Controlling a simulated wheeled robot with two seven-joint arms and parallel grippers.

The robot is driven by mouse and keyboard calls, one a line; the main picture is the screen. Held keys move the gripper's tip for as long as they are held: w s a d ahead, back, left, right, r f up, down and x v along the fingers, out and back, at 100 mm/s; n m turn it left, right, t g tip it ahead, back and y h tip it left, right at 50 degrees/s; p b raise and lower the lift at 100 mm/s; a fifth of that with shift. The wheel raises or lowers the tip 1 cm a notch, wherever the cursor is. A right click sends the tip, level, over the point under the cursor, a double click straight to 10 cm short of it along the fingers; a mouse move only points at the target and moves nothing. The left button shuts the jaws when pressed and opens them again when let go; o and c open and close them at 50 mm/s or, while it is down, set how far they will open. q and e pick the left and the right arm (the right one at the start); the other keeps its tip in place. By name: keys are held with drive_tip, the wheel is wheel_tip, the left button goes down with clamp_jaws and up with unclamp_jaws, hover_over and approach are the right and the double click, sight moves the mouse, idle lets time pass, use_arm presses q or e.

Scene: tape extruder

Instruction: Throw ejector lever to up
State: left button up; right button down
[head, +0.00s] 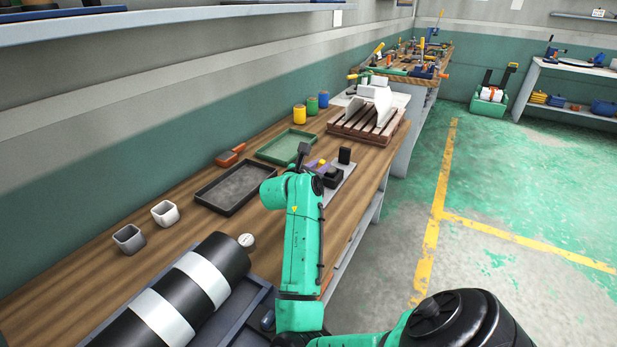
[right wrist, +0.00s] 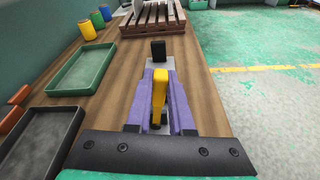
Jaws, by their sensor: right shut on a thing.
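A yellow lever (right wrist: 159,95), which I take to be the ejector lever, stands between the purple fingers of my right gripper (right wrist: 160,78) in the right wrist view. The gripper is shut on it. The lever's lower part is partly hidden by the gripper. In the head view the lever (head: 322,162) shows only as a small yellow bit beside my right gripper (head: 317,167), beyond my green arm. The lever's exact angle is hard to tell. A black block (right wrist: 158,49) stands upright on a grey plate (right wrist: 169,64) just beyond the fingertips. My left gripper is not in view.
A green tray (head: 286,147) and a dark tray (head: 239,188) lie left of the gripper on the wooden bench. A wooden pallet (head: 367,133) stands beyond. A large black-and-white roll (head: 187,297) lies near the front. Open floor is to the right.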

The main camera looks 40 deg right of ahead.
drive_tip(key=shift+f, duration=0.1)
drive_tip(key=shift+s+d+f+m+b, duration=0.2)
drive_tip(key=shift+s+f+m+b, duration=0.05)
drive_tip(key=shift+s+m+b, duration=0.45)
drive_tip(key=shift+f, duration=0.1)
idle(0.3)
